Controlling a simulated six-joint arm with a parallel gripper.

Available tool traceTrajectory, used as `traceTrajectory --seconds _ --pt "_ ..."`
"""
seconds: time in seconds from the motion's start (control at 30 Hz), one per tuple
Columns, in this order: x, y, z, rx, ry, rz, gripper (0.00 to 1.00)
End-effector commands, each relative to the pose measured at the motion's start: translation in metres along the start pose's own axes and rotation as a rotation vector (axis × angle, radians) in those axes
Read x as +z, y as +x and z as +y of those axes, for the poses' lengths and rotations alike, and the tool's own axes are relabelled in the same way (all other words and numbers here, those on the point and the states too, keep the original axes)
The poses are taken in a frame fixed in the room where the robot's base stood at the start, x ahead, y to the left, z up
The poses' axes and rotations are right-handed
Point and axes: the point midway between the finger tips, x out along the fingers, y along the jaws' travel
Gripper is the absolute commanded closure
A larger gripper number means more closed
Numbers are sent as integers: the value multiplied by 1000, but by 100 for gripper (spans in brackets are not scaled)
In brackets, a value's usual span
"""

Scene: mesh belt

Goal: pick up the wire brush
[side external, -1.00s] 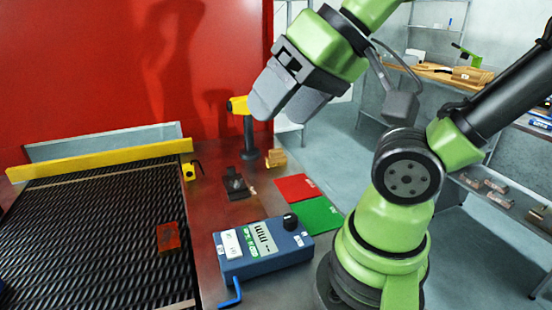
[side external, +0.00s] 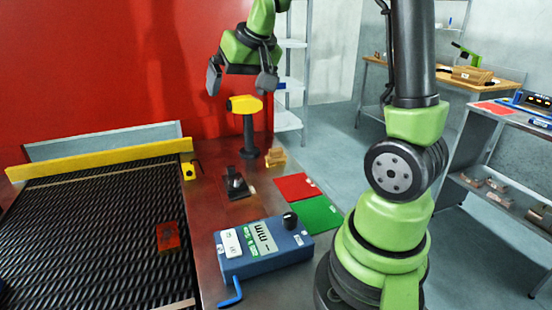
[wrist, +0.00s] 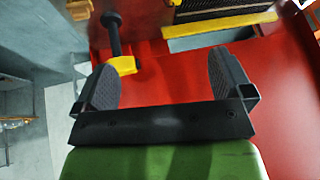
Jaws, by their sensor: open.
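My gripper (side external: 240,80) is open and empty, high near the red wall, with its fingers pointing down above a yellow-headed post (side external: 246,122). In the wrist view, my gripper (wrist: 160,78) has its two dark pads wide apart with nothing between them. No item is plainly recognisable as the wire brush. A small tan wooden piece (side external: 276,157) sits on the table beside the post's foot and may be it; it also shows near the top of the wrist view (wrist: 80,9). The gripper is well above it and to its left in the side view.
A black mesh belt (side external: 85,235) with a yellow rail (side external: 105,158) carries a reddish block (side external: 168,237). A black fixture (side external: 236,184), red (side external: 297,187) and green (side external: 315,215) mats and a blue control box (side external: 262,255) stand on the table. The post is an obstacle beside the wooden piece.

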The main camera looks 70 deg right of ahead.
Motion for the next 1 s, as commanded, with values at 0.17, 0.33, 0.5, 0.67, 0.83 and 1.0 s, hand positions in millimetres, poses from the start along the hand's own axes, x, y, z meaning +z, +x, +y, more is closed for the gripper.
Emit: traceTrajectory --seconds 0.17,0.33,0.5,0.67,0.83,1.0 --pt "-34 77 70 113 70 -32 2" --pt "-37 141 142 192 121 -58 2" --pt "-26 179 187 233 151 -75 2" --pt "-20 195 202 245 158 -80 2" --pt "-17 220 207 244 157 -81 2" --pt "-16 234 210 244 157 -80 2"
